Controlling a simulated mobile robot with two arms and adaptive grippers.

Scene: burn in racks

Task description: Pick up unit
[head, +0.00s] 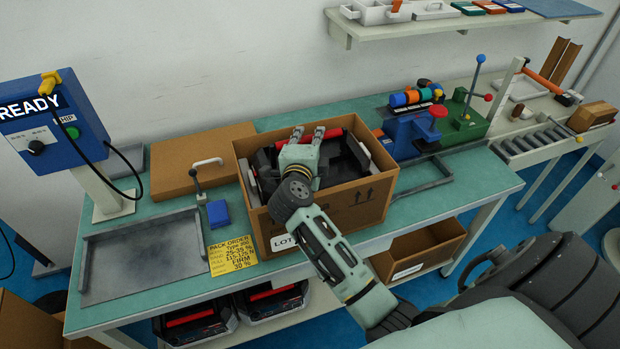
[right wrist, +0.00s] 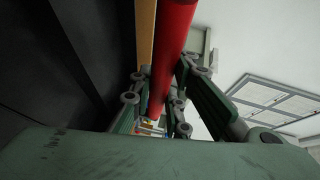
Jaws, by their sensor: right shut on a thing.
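A black unit with a red handle (head: 331,134) sits inside an open cardboard box (head: 355,204) marked LOT on the bench. My right gripper (head: 307,134) reaches down into the box from above and is shut on the unit's red handle. In the right wrist view the red handle (right wrist: 170,50) runs between the fingers of my right gripper (right wrist: 158,105), with a dark surface on the left. Much of the unit is hidden by the gripper and the box walls. My left gripper is not in view.
Two similar units with red handles (head: 196,318) stand on the shelf below. A grey tray (head: 145,258), a yellow order card (head: 232,255) and a READY terminal (head: 50,118) lie to the left. A blue vise (head: 408,140) and a green press (head: 463,122) stand to the right.

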